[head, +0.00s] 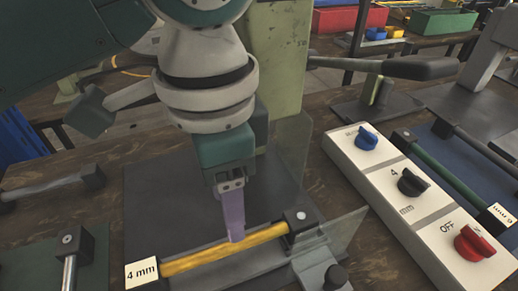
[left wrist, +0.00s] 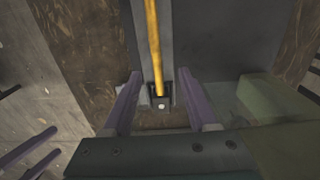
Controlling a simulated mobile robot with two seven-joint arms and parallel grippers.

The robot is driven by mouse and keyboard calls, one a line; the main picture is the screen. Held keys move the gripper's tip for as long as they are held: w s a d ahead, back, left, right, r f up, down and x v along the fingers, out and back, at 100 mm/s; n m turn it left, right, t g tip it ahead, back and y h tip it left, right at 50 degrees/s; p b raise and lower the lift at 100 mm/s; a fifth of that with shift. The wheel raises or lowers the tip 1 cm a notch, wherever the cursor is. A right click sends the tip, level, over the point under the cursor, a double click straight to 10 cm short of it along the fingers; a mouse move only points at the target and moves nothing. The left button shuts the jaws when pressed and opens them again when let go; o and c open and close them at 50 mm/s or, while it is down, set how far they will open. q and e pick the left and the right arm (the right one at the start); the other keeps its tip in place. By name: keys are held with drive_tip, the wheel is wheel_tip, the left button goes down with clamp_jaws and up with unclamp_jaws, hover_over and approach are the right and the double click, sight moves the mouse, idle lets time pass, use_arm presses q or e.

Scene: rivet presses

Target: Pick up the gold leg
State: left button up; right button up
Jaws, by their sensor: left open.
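The gold leg (head: 222,252) is a shiny yellow rod lying between a block labelled "4 mm" and a black end block (head: 302,219) on a grey press bed. In the left wrist view the gold leg (left wrist: 153,45) runs down from the top edge to a black end block. My left gripper (head: 236,240) points down over the rod, nearer its right end. In the left wrist view my left gripper (left wrist: 162,88) has its purple fingers wide apart, one on each side of the rod's line, with nothing held. Two purple bars like my right gripper's fingers (left wrist: 32,152) show at the lower left.
A white control panel (head: 408,205) with blue, black and red knobs stands right of the press. A green rod (head: 446,167) lies beyond it. A green column (head: 275,55) rises behind the bed. Another rod (head: 42,187) lies at the left. Red and green bins stand far back.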

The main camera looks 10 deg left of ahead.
sight(236, 245)
use_arm(q)
wheel_tip(236, 245, down, 4)
drive_tip(key=shift+d+f+b, duration=0.15)
drive_tip(key=shift+f+b, duration=0.05)
drive_tip(key=shift+b, duration=0.15)
drive_tip(key=f, duration=0.2)
drive_tip(key=f+b, duration=0.1)
drive_tip(key=f, duration=0.2)
drive_tip(key=shift+s+d, duration=0.1)
drive_tip(key=shift+s, duration=0.1)
drive_tip(key=shift+c, duration=0.4)
clamp_jaws()
